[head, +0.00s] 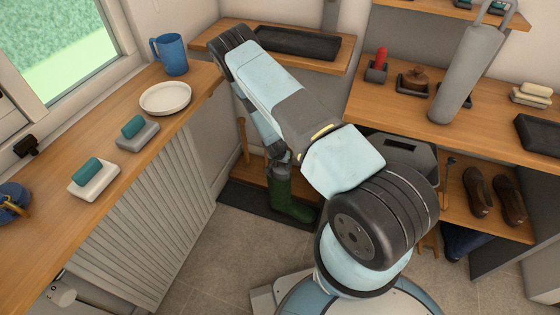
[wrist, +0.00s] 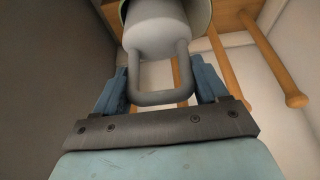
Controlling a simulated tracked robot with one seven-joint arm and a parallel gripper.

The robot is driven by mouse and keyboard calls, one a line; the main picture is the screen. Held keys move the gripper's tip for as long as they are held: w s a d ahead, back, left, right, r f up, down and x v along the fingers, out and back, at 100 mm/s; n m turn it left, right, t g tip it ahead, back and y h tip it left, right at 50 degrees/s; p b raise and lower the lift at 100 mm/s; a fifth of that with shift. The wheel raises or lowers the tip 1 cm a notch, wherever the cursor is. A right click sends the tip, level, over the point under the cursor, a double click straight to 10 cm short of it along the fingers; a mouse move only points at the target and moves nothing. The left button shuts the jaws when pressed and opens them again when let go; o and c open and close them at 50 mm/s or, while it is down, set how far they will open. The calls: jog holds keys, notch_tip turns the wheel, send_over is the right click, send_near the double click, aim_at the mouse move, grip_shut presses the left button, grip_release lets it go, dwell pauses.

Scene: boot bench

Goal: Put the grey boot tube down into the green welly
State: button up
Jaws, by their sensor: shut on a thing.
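The green welly (head: 291,199) stands upright on a dark mat in the head view, below my arm. My gripper (wrist: 160,90) is shut on the looped handle of the grey boot tube (wrist: 155,36), one blue finger at each side. In the wrist view, the tube's body lies within the welly's pale green rim (wrist: 203,14); its lower end is hidden. How deep it sits I cannot tell. In the head view my gripper (head: 279,155) is just above the welly's top, small and partly hidden by my arm.
Another grey tube with a handle (head: 468,76) stands on the right bench. Wooden-handled tools (wrist: 272,60) stand close beside the welly. The left counter holds a blue jug (head: 170,55) and a white plate (head: 166,98). Brown shoes (head: 479,193) sit on the lower right shelf.

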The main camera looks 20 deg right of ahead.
aim_at(281, 169)
jog(key=shift+f, duration=3.15)
jog(key=o, duration=1)
jog(key=shift+r, duration=4.5)
